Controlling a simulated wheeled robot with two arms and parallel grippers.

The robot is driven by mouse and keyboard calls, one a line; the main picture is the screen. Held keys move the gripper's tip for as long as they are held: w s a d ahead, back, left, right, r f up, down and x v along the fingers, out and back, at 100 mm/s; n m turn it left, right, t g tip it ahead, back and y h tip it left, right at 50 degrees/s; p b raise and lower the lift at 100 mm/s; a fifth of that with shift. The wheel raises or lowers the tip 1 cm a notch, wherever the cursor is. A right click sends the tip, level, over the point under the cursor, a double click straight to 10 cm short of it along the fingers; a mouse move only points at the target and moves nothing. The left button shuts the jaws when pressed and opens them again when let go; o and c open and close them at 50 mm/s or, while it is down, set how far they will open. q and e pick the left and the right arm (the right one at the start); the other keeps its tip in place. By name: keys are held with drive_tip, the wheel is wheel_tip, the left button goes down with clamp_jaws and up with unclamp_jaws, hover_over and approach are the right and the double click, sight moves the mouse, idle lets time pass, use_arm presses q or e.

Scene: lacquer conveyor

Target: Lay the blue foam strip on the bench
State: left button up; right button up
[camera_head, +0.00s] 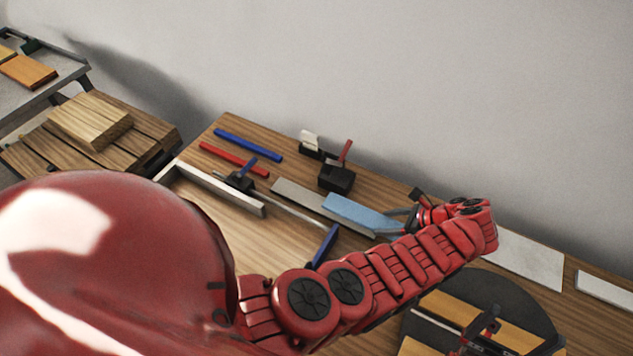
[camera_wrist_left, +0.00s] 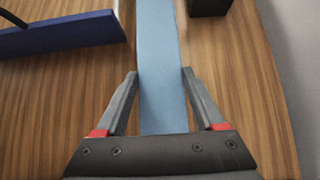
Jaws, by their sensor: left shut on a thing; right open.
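The blue foam strip (camera_head: 358,213) is a flat, light blue piece over the wooden bench (camera_head: 218,128). My left gripper (camera_head: 405,222) is shut on its right end in the head view. In the left wrist view, the strip (camera_wrist_left: 160,40) runs straight away between the two fingers of the left gripper (camera_wrist_left: 159,74). Whether its underside touches the bench cannot be told.
A grey flat strip (camera_head: 295,194) lies beside the foam. A black block with a red handle (camera_head: 337,178) stands behind it. A blue bar (camera_head: 248,144) and a red bar (camera_head: 233,159) lie further left. A pale board (camera_head: 530,258) lies right.

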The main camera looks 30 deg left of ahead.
sight(335, 201)
use_arm(q)
drive_tip(key=a+p, duration=0.1)
drive_tip(key=a, duration=0.1)
drive_tip(key=a+p, duration=0.1)
drive_tip(key=a, duration=0.1)
drive_tip(key=a+p, duration=0.1)
drive_tip(key=a, duration=0.1)
drive_tip(key=shift+r+p, duration=0.35)
drive_tip(key=shift+p, duration=0.05)
drive_tip(key=a, duration=0.3)
drive_tip(key=a+p, duration=0.1)
drive_tip(key=a, duration=0.5)
drive_tip(key=shift+s+a+f+p, duration=0.35)
drive_tip(key=shift+a, duration=0.05)
drive_tip(key=shift+s+a, duration=0.1)
drive_tip(key=shift+a, duration=0.45)
drive_tip(key=f+b, duration=0.2)
drive_tip(key=a+f+b, duration=0.1)
drive_tip(key=b, duration=0.1)
drive_tip(key=shift+f, duration=0.4)
drive_tip(key=shift+r, duration=0.2)
drive_tip(key=o, duration=1.3)
drive_tip(key=shift+f, duration=0.1)
